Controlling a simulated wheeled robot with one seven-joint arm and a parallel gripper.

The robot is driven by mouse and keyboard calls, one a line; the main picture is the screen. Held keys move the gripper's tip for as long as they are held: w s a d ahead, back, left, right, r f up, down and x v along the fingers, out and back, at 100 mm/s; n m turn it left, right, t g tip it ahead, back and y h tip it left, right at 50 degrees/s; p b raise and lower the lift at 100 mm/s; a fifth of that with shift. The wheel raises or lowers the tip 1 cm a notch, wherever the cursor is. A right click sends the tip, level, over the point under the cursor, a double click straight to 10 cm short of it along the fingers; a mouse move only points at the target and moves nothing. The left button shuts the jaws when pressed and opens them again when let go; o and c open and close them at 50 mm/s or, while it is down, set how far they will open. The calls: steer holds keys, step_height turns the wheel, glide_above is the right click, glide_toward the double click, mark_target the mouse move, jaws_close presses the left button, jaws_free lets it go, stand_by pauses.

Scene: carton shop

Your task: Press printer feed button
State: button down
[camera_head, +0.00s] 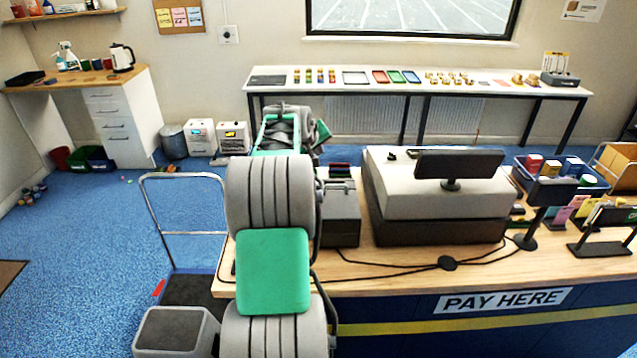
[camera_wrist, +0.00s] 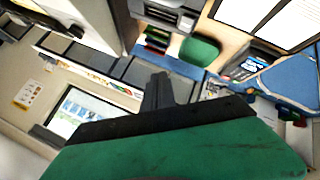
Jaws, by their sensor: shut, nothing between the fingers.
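A dark grey boxy printer (camera_head: 340,213) stands on the wooden counter, just left of the cash register and beside my arm. A grey slotted unit that looks like the same printer shows at the top of the wrist view (camera_wrist: 168,14). I cannot make out its feed button in either view. My gripper (camera_wrist: 157,90) points out from the wrist with its dark fingers together and nothing between them. It appears apart from the printer in the wrist view. In the head view my own arm hides most of the gripper and the printer's left side.
A cash register (camera_head: 435,190) with a dark screen (camera_head: 459,163) stands right of the printer. Cables (camera_head: 405,272) lie along the counter front. A trolley (camera_head: 190,232) stands left of the counter. A green rounded object (camera_wrist: 200,50) shows near the fingers.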

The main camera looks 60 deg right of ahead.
mark_target(318, 185)
step_height(318, 185, down, 9)
steer(key=b, duration=0.5)
steer(key=shift+r, duration=0.1)
stand_by(1.7)
steer(key=shift+f+b, duration=0.4)
steer(key=shift+b, duration=0.2)
steer(key=shift+f+b, duration=0.35)
steer(key=shift+f, duration=0.1)
stand_by(0.3)
steer(key=shift+r, duration=0.15)
steer(key=shift+r+p, duration=0.4)
steer(key=shift+r, duration=0.3)
steer(key=shift+r+p, duration=1.4)
steer(key=shift+r, duration=1.15)
